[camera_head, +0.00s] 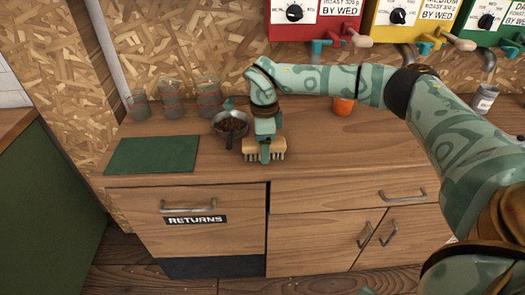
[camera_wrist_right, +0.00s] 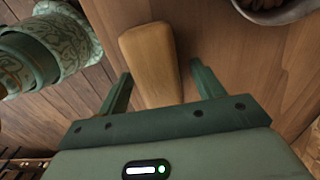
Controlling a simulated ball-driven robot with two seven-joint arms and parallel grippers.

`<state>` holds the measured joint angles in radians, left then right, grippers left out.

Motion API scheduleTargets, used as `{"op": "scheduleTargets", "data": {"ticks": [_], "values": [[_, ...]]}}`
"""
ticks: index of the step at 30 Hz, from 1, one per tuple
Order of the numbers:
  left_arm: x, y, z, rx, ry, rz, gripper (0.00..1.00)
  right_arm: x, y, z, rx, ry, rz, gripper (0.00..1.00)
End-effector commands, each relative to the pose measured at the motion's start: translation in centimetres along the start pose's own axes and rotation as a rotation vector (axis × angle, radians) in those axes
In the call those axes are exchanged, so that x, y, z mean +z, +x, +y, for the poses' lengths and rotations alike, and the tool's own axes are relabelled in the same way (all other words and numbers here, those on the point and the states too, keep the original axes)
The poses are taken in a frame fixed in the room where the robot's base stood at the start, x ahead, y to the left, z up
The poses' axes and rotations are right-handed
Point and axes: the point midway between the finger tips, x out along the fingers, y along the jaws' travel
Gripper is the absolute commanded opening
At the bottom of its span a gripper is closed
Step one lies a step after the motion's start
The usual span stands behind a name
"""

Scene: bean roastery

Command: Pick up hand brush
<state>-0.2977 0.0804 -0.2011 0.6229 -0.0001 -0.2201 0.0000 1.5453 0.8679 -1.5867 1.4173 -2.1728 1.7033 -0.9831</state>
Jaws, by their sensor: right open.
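The hand brush (camera_head: 279,148) has a tan wooden body with pale bristles and lies near the counter's front edge in the head view. My right gripper (camera_head: 265,154) is over its middle and hides part of it. In the right wrist view the brush's wooden body (camera_wrist_right: 150,52) reaches between the two fingers of my right gripper (camera_wrist_right: 160,74). The fingers stand apart with a gap on each side of the wood, and the jaws are not closed on it. My left gripper is in neither view.
A metal pan of beans (camera_head: 231,125) stands close to the left of the brush. Several glass jars (camera_head: 172,103) and a green mat (camera_head: 152,155) are further left. An orange cup (camera_head: 343,106) stands behind my right arm. The counter (camera_head: 335,160) right of the brush is clear.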

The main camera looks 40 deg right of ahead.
Motion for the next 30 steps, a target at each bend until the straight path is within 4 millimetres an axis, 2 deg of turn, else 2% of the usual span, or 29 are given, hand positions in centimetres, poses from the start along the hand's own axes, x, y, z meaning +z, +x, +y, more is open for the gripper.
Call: {"op": "scheduleTargets", "data": {"ticks": [5,9,10,11,22,26,28,30], "values": [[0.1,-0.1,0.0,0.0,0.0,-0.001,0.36,0.0,-0.2,0.0,-0.002,0.0,-0.002,0.67],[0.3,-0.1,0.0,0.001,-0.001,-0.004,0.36,0.0,-0.2,0.0,-0.002,0.0,-0.002,0.28],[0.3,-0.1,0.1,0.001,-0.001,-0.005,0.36,0.0,-0.2,0.0,-0.002,0.0,-0.002,0.2],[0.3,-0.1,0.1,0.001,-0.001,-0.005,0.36,0.0,-0.2,0.0,-0.002,0.0,-0.002,0.17],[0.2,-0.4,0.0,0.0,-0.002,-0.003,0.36,0.0,-0.8,0.0,-0.003,0.0,-0.002,0.17],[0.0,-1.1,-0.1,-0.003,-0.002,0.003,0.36,0.1,-2.4,0.0,-0.005,0.0,-0.004,0.17],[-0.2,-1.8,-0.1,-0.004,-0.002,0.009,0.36,0.1,-4.0,0.0,-0.006,0.0,-0.005,0.17],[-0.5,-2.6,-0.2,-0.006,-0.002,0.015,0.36,-0.8,-5.4,0.9,-0.005,0.0,-0.005,0.17]]}}
